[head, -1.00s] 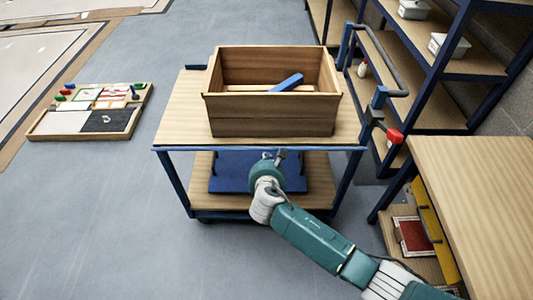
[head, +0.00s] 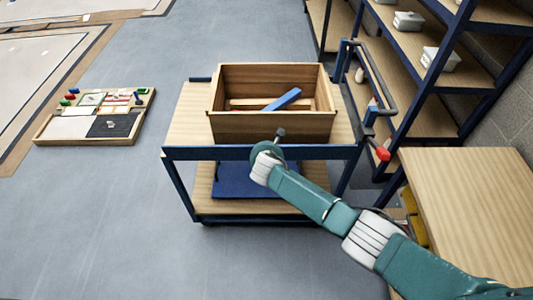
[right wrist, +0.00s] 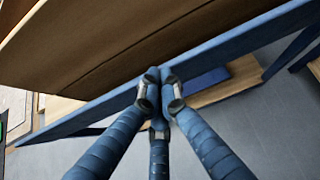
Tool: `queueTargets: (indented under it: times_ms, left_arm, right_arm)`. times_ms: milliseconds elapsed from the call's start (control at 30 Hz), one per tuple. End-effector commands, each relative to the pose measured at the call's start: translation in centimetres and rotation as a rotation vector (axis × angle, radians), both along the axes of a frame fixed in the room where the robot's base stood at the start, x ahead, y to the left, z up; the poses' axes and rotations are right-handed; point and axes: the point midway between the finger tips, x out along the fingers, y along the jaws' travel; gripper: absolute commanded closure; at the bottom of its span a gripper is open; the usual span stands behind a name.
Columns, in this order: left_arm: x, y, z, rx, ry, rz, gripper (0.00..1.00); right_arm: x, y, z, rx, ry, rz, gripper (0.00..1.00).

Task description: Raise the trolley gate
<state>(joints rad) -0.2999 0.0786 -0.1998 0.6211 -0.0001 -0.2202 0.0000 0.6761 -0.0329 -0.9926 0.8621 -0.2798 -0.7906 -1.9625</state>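The trolley (head: 187,122) stands ahead, with a wooden top and blue frame. A blue gate band (head: 325,153) runs along its near edge and seems to stand at about the level of the top. It crosses the right wrist view diagonally as a blue bar (right wrist: 235,45). My right gripper (head: 279,134) is at the middle of this band, its tip showing just above it. In the right wrist view its fingers (right wrist: 160,78) are drawn together against the bar; I cannot tell whether they grip it. My left gripper is out of view.
An open wooden box (head: 270,128) holding a blue bar (head: 284,99) sits on the trolley. A blue panel (head: 240,182) is on the lower shelf. A handle with a red end (head: 381,153), shelving (head: 440,70) and a wooden table (head: 470,200) are at right.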

Motion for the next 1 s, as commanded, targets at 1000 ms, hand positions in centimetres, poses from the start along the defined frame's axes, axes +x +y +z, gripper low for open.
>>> queueTargets:
  times_ms: [1000]
  left_arm:
    - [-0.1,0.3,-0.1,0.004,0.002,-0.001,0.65]
  right_arm:
    - [-0.4,0.0,1.0,0.001,0.0,0.0,1.0]
